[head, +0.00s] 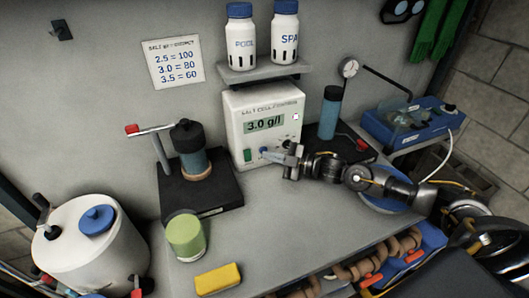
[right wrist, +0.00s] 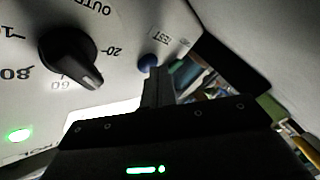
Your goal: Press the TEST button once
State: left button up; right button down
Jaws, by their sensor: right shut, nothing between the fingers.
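The white control box (head: 240,112) stands on the bench against the back wall, and its display reads 3.0 g/l. In the right wrist view its panel (right wrist: 100,22) fills the upper left. The round blue TEST button (right wrist: 148,62) is beside its TEST label (right wrist: 163,38). My right gripper (head: 270,155) is shut and empty, at the lower front of the box. In the right wrist view its fingertips (right wrist: 156,72) are right at the button's lower edge; I cannot tell whether they touch it. My left gripper is not in view.
A black dial knob (right wrist: 70,55) and a lit green lamp (right wrist: 18,135) are near the button. Two bottles stand on a shelf (head: 265,72) above the box. A green cup (head: 186,238) and a yellow sponge (head: 218,279) sit at the bench's front left.

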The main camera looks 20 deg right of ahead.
jog(key=shift+s, duration=0.15)
jog(key=shift+s+p, duration=0.45)
jog(key=shift+s, duration=0.3)
jog(key=shift+s+a+r+p, duration=0.15)
jog(key=shift+s+p, duration=0.8)
jog(key=shift+s, duration=1.55)
jog(key=shift+p, duration=0.3)
